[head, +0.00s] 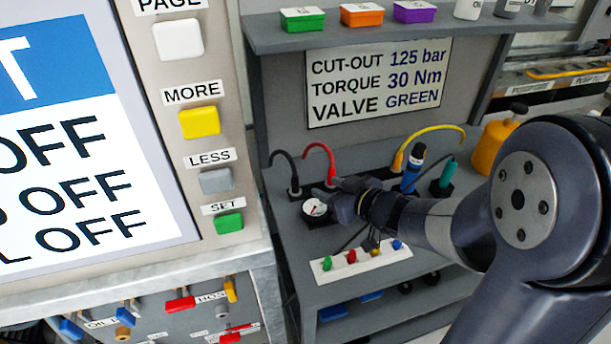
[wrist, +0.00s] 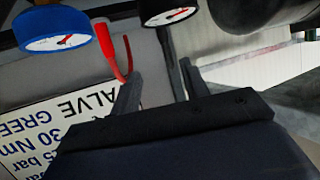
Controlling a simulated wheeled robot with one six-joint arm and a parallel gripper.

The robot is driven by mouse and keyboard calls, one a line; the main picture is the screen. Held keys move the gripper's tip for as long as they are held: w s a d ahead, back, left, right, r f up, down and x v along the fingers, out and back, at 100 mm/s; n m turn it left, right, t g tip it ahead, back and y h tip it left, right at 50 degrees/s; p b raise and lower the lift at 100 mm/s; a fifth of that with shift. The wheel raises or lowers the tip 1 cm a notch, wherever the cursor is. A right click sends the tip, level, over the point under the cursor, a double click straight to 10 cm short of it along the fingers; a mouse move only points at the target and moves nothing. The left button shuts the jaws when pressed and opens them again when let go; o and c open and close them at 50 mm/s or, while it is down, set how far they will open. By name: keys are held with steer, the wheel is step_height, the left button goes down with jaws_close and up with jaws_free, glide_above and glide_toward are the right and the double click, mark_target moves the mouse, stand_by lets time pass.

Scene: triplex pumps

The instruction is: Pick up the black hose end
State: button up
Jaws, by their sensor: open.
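The black hose (head: 284,158) arches up at the left of the grey bench, and its end (head: 294,188) stands upright in a dark socket block. In the wrist view a dark band that looks like the black hose (wrist: 172,58) runs between the fingertips; I cannot tell whether it touches them. My gripper (head: 338,192) is open, to the right of the black hose end in the head view, near the red hose (head: 331,166). The gripper also shows in the wrist view (wrist: 160,70), with its fingers apart.
A black gauge (head: 315,208) stands close in front of the hoses. A blue gauge (wrist: 55,30) shows in the wrist view. A yellow hose (head: 436,128), a blue tool (head: 412,168) and an orange bottle (head: 491,146) stand right. A white strip (head: 352,260) with coloured knobs lies in front.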

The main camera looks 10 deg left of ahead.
steer(key=b, duration=0.1)
glide_toward(297, 179)
steer(key=x, duration=0.3)
steer(key=shift+w+a, duration=0.1)
steer(key=shift+w, duration=0.3)
steer(key=b+x, duration=0.1)
steer(key=x, duration=0.4)
steer(key=shift+s+f, duration=0.1)
steer(key=shift+f, duration=0.1)
jaws_close()
